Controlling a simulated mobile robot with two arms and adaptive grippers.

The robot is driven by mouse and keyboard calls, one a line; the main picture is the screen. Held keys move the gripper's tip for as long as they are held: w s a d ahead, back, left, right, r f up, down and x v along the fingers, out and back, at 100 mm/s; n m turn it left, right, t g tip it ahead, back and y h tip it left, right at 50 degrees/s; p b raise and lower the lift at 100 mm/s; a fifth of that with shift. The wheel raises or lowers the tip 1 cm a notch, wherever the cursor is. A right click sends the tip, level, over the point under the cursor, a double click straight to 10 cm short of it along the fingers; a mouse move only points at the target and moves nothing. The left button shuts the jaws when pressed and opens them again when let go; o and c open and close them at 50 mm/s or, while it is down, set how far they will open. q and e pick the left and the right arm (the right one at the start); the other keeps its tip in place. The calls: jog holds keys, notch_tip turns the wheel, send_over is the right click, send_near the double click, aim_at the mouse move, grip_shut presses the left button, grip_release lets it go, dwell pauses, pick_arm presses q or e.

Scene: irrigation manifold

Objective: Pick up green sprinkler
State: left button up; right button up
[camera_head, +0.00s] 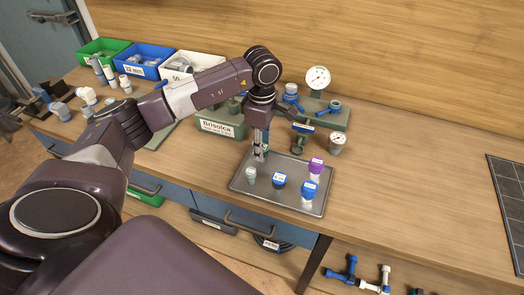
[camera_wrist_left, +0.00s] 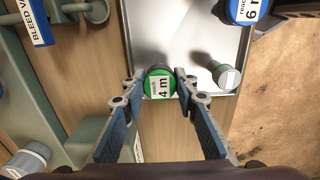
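The green sprinkler (camera_wrist_left: 160,82) has a round green cap with a white label reading "4 m". In the left wrist view it stands at the edge of the metal tray (camera_wrist_left: 190,30), between the fingertips of my left gripper (camera_wrist_left: 160,88). The fingers are open, one on each side of the cap, with very small gaps. In the head view my left gripper (camera_head: 260,153) points down over the back left corner of the tray (camera_head: 245,188) and mostly hides the green sprinkler. My right gripper is in neither view.
On the tray stand a purple-capped sprinkler (camera_head: 316,165), two blue-capped ones (camera_head: 279,181) (camera_head: 310,188) and a small grey-green one (camera_head: 251,175). A green manifold with a gauge (camera_head: 318,78) stands behind. Bins (camera_head: 145,58) stand at the back left.

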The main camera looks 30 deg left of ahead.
pick_arm(q)
jog(key=c, duration=0.5)
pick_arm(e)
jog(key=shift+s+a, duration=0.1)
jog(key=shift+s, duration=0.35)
